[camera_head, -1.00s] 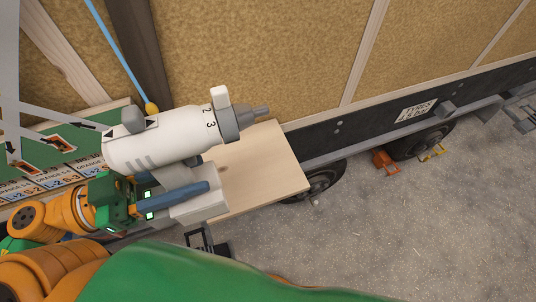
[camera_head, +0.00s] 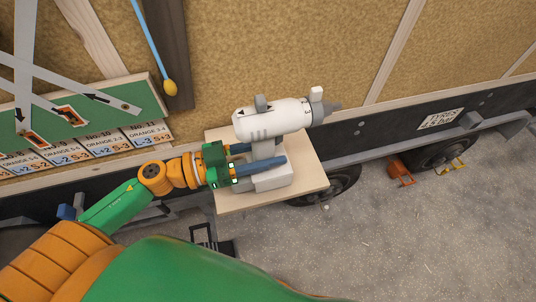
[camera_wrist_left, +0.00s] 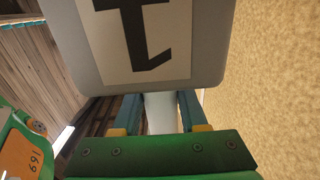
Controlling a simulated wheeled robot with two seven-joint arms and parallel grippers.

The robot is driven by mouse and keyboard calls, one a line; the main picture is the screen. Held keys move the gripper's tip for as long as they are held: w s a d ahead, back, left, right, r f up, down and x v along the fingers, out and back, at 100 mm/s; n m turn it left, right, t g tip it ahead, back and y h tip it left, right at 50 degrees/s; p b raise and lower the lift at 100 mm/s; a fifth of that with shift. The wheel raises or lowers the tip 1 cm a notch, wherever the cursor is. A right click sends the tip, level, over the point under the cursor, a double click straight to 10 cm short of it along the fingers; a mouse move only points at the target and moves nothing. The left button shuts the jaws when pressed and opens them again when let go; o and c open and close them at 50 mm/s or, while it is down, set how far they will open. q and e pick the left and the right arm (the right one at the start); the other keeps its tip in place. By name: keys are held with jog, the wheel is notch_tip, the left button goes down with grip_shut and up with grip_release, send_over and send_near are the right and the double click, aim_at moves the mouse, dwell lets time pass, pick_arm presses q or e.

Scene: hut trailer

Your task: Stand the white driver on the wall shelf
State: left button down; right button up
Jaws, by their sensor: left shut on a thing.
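The white driver (camera_head: 272,120) is upright, with its grey chuck pointing right and its grey base (camera_head: 272,180) low. My left gripper (camera_head: 262,160) comes in from the left and is shut on the driver's handle. The driver is over the wooden wall shelf (camera_head: 308,186); I cannot tell whether its base touches the board. My right gripper is not in view.
A green board with label cards (camera_head: 95,143) is on the wall at left. Wheels and an orange chock (camera_head: 400,172) are at right. Bare shelf shows right of the base.

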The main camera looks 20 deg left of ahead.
pick_arm(q)
jog(key=shift+d+f, duration=0.1)
jog(key=shift+f, duration=0.25)
jog(key=shift+f, duration=0.1)
jog(key=shift+c, duration=2.2)
grip_release()
jog(key=shift+s, duration=0.1)
jog(key=o, duration=0.4)
jog(key=shift+o, duration=0.2)
